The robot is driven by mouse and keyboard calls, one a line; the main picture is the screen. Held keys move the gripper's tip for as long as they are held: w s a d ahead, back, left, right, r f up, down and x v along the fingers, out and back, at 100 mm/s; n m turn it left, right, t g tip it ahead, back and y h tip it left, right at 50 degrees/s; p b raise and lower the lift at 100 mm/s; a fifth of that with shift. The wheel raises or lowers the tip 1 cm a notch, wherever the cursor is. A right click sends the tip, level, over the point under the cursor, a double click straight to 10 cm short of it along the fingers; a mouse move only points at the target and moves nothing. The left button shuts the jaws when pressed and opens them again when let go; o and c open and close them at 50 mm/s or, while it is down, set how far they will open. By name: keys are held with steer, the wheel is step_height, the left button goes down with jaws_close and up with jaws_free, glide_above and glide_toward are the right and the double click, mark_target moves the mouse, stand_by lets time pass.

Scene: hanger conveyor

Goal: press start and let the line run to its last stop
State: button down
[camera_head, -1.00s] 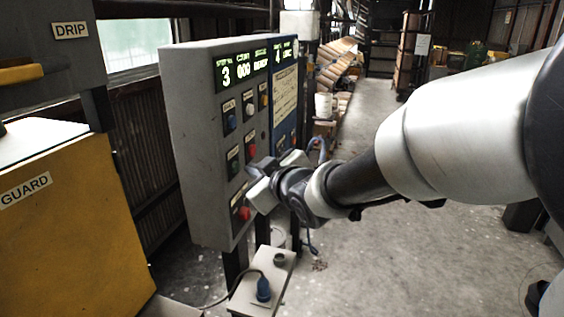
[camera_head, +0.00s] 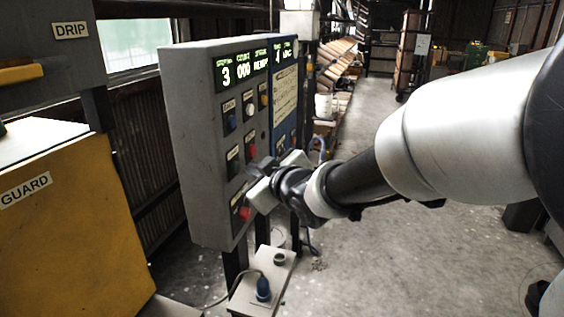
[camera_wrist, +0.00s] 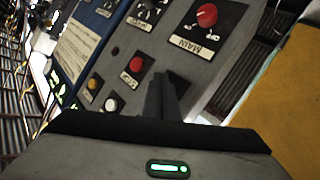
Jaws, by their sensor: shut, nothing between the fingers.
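The grey control panel (camera_head: 200,150) stands left of centre in the head view. Its lit green display (camera_head: 243,70) shows 3, 000, a word that looks like READY, and 4. Below are a blue button (camera_head: 231,122), a white button (camera_head: 249,109), a yellow button (camera_head: 264,99) and a red button (camera_head: 250,151). A red knob (camera_head: 244,213) sits low; the wrist view shows it (camera_wrist: 207,15) labelled MAIN. My gripper (camera_wrist: 163,82) is shut and empty, close before the panel beside the red button (camera_wrist: 136,63). It hides part of a dark plate there; contact cannot be told.
A yellow guard cabinet (camera_head: 70,230) stands at the left. A grey box (camera_head: 275,262) with a blue plug is below the panel. Shelves with boxes line the back. The concrete floor (camera_head: 400,260) to the right is mostly clear.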

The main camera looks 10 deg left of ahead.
steer(key=shift+a, duration=0.1)
steer(key=shift+a+b, duration=0.35)
steer(key=shift+b, duration=0.15)
